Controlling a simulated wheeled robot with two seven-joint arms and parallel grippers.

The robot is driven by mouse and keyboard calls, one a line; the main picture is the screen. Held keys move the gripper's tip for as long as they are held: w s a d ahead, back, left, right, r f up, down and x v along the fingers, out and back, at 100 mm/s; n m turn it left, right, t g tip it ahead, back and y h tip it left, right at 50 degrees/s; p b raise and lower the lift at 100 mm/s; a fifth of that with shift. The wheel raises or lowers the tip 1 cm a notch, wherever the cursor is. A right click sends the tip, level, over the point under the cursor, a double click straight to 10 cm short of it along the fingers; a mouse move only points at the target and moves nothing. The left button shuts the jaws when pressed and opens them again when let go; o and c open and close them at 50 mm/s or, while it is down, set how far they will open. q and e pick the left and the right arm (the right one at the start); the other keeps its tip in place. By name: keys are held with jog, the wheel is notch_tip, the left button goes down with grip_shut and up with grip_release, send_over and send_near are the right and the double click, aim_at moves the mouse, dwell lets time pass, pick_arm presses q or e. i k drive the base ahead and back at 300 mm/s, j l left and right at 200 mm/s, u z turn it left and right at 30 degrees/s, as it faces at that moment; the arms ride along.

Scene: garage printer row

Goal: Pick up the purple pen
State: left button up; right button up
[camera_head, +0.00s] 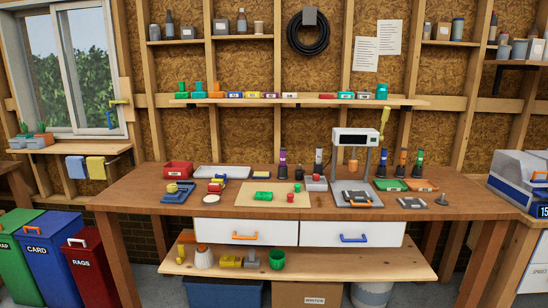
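A slim upright thing with a purple upper part (283,156), which looks like the purple pen, stands in a dark base (283,173) near the back of the wooden workbench (240,223). Neither of my grippers is in view.
Green and red pieces lie on the mat. A red bin (178,170) and pale tray (221,172) are left.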

aim_at(283, 156)
jog(key=i+j+u, duration=0.2)
jog(key=i+j, duration=0.15)
jog(key=i, duration=0.55)
jog(key=i+j+u, duration=0.15)
jog(key=i, duration=0.75)
jog(key=i+j+u, duration=0.2)
jog(key=i, duration=0.7)
jog(key=l, duration=0.1)
